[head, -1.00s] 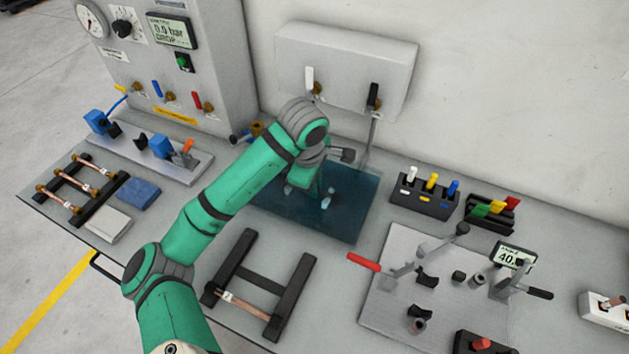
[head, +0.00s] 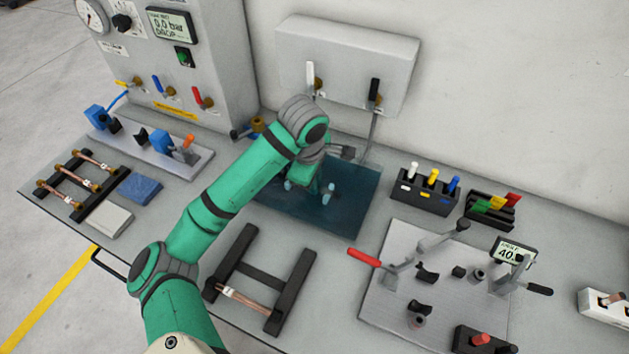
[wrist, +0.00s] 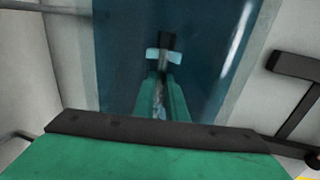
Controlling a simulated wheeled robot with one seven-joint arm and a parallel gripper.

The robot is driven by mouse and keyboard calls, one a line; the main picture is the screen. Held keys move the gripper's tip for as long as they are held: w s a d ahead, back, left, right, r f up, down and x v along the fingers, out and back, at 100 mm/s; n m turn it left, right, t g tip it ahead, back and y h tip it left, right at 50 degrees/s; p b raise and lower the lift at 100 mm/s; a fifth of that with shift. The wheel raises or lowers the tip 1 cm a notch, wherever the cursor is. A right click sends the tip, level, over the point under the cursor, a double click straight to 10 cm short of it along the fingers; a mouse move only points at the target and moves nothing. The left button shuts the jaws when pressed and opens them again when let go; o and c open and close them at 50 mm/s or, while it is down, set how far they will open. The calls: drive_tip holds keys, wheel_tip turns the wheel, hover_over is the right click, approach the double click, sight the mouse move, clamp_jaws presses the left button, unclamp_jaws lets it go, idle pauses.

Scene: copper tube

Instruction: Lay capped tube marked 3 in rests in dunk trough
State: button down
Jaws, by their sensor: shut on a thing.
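My gripper (head: 308,182) points down into the dark blue dunk trough (head: 345,222), at the back middle of the bench. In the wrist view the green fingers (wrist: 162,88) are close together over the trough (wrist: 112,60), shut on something. A shiny strip (wrist: 158,103) shows between the fingers; the held piece is mostly hidden and no number is readable. Pale blue pieces (head: 328,191) show beside the gripper; I cannot tell whether they are rests or fingertips. A dark block (wrist: 167,40) shows past the fingers.
A black rack (head: 80,204) with copper tubes stands at the left. A black frame (head: 297,285) in front of the trough holds a copper piece (head: 243,297). A grey plate with a red-handled lever (head: 364,257) is right. Valve levers (head: 374,92) hang behind the trough.

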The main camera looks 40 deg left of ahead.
drive_tip(key=c, duration=1.7)
unclamp_jaws()
drive_tip(key=r, duration=0.3)
drive_tip(key=s+r, duration=0.1)
drive_tip(key=r, duration=0.3)
drive_tip(key=s+r, duration=0.1)
drive_tip(key=r, duration=0.2)
drive_tip(key=shift+d+r, duration=0.25)
drive_tip(key=shift+r, duration=0.05)
